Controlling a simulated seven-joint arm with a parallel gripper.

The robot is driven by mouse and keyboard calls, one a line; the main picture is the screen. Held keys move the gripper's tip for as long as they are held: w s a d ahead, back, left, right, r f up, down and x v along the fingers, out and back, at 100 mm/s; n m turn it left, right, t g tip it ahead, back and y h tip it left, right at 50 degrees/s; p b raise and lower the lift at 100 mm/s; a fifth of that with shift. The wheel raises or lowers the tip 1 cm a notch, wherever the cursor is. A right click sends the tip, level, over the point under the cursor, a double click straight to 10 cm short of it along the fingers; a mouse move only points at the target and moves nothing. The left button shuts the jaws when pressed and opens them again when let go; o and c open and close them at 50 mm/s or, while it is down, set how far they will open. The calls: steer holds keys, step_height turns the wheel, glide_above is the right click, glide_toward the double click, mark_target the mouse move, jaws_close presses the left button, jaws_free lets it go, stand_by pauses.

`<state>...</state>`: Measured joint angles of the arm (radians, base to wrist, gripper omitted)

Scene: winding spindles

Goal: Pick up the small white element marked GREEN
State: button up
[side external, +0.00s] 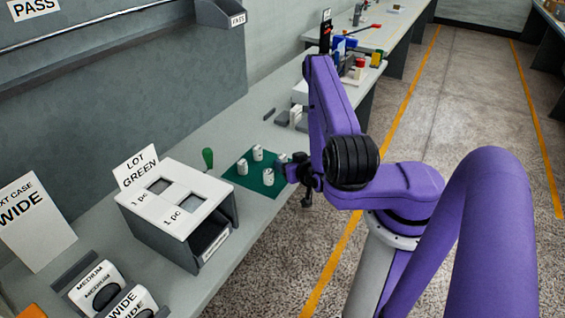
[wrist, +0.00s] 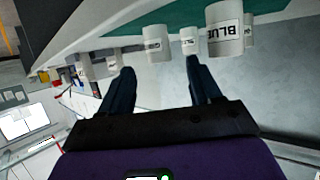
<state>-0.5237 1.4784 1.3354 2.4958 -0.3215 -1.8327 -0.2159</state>
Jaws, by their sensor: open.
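Several small white cylindrical elements stand on a green mat (side external: 243,181) in the side external view. In the wrist view, one white element (wrist: 157,43) lies ahead of the space between my fingertips; its print seems to start with G but is too small to read fully. A second element (wrist: 189,41) is near the right fingertip, its print unreadable. The nearest element, marked BLUE (wrist: 225,30), is to the right. My gripper (wrist: 160,68) is open and empty, and it also shows at the mat's right edge in the side view (side external: 291,170).
A white-topped box with two openings (side external: 178,198) and a LOT GREEN sign (side external: 138,167) stands left of the mat. A green-handled tool (side external: 208,158) is behind the box. Grey and white blocks (side external: 296,117) lie beyond the mat. The bench edge is near my gripper.

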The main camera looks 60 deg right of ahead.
mark_target(284, 159)
steer(key=x, duration=0.6)
steer(key=shift+d, duration=0.15)
steer(key=c, duration=1)
